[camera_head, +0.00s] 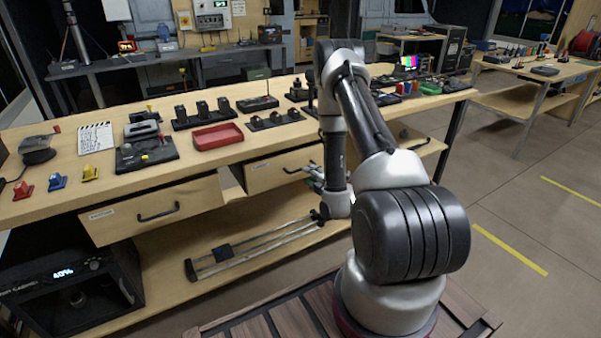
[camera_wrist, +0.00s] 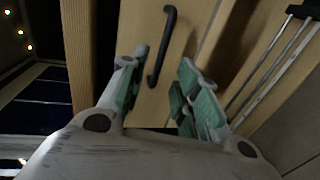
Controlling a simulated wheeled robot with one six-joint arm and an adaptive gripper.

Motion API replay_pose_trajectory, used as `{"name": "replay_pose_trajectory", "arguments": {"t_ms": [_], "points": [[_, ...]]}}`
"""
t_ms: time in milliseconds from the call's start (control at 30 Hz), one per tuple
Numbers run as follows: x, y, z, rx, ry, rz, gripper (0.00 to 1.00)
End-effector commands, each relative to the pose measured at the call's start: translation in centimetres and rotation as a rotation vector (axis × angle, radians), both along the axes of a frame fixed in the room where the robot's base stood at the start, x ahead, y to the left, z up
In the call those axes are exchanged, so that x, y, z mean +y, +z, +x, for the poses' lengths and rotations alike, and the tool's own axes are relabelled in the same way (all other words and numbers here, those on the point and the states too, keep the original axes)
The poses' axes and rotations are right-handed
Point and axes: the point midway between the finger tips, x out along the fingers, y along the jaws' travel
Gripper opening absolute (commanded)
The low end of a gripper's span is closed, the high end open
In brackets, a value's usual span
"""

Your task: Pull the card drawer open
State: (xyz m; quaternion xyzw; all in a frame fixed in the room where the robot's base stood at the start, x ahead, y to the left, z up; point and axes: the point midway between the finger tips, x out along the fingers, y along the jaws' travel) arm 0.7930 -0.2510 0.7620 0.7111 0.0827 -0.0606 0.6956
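Two wooden drawers with black bar handles show under the bench top in the head view: a left drawer (camera_head: 190,204) and a middle drawer (camera_head: 262,174). Each has a small label that I cannot read, so I cannot tell which is the card drawer. My gripper (camera_head: 314,178) is at the middle drawer's front, by its handle (camera_head: 296,170). In the wrist view my gripper (camera_wrist: 163,88) is open, with the black handle (camera_wrist: 158,62) between its spread fingers. The fingers do not appear to be closed on the handle. The middle drawer looks shut.
The bench top (camera_head: 95,205) carries a red tray (camera_head: 217,136), a clapperboard (camera_head: 96,138) and several control boxes. A slider rail (camera_head: 255,248) and a black case (camera_head: 75,290) are on the lower shelf. Open floor (camera_head: 500,215) lies to the right.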

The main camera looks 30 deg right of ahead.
Motion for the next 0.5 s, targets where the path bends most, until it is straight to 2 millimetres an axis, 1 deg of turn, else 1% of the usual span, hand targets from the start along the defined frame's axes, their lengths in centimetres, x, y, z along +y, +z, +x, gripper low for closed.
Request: {"name": "replay_pose_trajectory", "arguments": {"t_ms": [67, 167, 400, 500], "points": [[0.1, -0.1, 0.4, -0.001, 0.006, -0.026, 0.31], [0.1, -0.4, 1.6, 0.0, 0.009, -0.032, 0.31], [0.3, -1.2, 5.6, 0.002, 0.007, -0.03, 0.31], [0.3, -1.5, 6.8, 0.002, 0.007, -0.028, 0.31]]}}
